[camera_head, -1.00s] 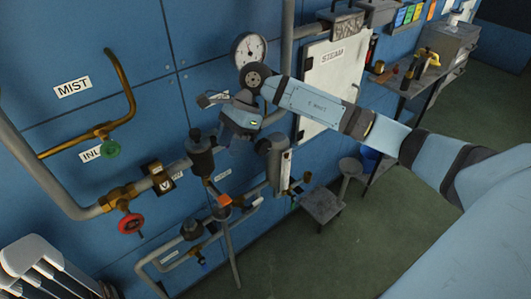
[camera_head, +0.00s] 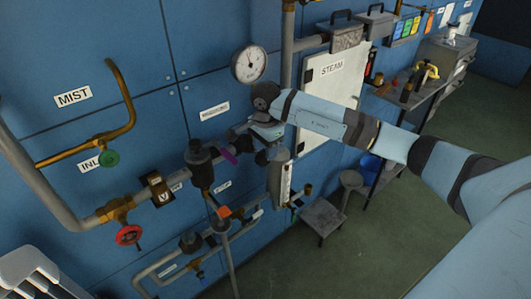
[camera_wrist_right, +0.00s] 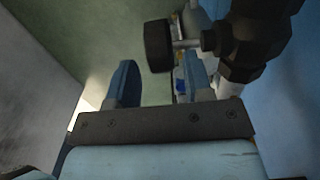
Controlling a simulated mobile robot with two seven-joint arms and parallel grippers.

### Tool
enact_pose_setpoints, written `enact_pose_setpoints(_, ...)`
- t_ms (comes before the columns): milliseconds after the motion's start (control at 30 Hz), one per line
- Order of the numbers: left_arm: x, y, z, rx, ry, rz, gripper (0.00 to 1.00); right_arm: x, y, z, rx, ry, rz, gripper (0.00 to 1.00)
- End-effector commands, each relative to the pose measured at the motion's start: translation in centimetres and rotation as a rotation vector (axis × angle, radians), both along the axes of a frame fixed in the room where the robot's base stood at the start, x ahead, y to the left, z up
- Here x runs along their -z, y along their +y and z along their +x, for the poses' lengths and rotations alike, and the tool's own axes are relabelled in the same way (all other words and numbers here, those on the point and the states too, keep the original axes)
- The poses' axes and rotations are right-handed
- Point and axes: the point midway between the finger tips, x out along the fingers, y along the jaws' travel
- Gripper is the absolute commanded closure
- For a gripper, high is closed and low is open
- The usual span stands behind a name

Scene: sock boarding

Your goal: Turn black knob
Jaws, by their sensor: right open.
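The black knob (camera_wrist_right: 158,46) shows in the right wrist view as a dark round cap on a short metal stem, just beyond my fingers. In the head view a dark round shape (camera_head: 262,157) below my gripper appears to be this knob, partly covered. My right gripper (camera_wrist_right: 160,82) is open, with a blue-grey finger on each side and the knob ahead of the gap. Whether a finger touches the knob cannot be told. In the head view my right gripper (camera_head: 266,132) is beside the pipework and its fingertips are hidden.
A pressure gauge (camera_head: 249,64) is above my gripper, and a white STEAM panel (camera_head: 322,90) is to its right. Dark valve fittings (camera_head: 200,165), a purple piece (camera_head: 228,156) and a red handwheel (camera_head: 129,235) are to the left. A small stool (camera_head: 322,218) stands below right.

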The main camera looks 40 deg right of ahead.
Motion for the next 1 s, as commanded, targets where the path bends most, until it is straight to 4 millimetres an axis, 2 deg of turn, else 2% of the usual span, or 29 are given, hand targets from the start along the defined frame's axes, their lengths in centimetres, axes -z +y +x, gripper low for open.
enact_pose_setpoints(100,-0.3,0.0,0.0,0.0,-0.001,0.0,0.57,1.5,0.1,0.0,0.001,0.002,0.002,0.53)
enact_pose_setpoints(200,-0.4,0.0,0.1,0.0,-0.004,-0.001,0.57,2.2,0.1,0.0,0.0,-0.001,0.001,0.53)
enact_pose_setpoints(533,-0.8,0.0,0.2,0.0,-0.011,-0.003,0.57,2.6,0.0,0.0,0.0,-0.001,0.001,0.53)
enact_pose_setpoints(567,-0.8,0.0,0.2,-0.001,-0.01,-0.004,0.57,2.6,0.0,0.0,0.0,-0.001,0.001,0.58)
enact_pose_setpoints(733,-0.8,0.0,0.2,-0.001,-0.009,-0.004,0.57,2.6,0.0,0.0,0.0,-0.001,0.001,0.97)
enact_pose_setpoints(767,-0.8,0.0,0.2,-0.001,-0.009,-0.004,0.57,2.6,0.0,0.0,0.0,-0.001,0.001,1.0)
enact_pose_setpoints(1000,-0.4,0.0,0.1,-0.001,-0.006,-0.003,0.57,2.7,0.0,0.0,0.0,0.0,0.015,1.0)
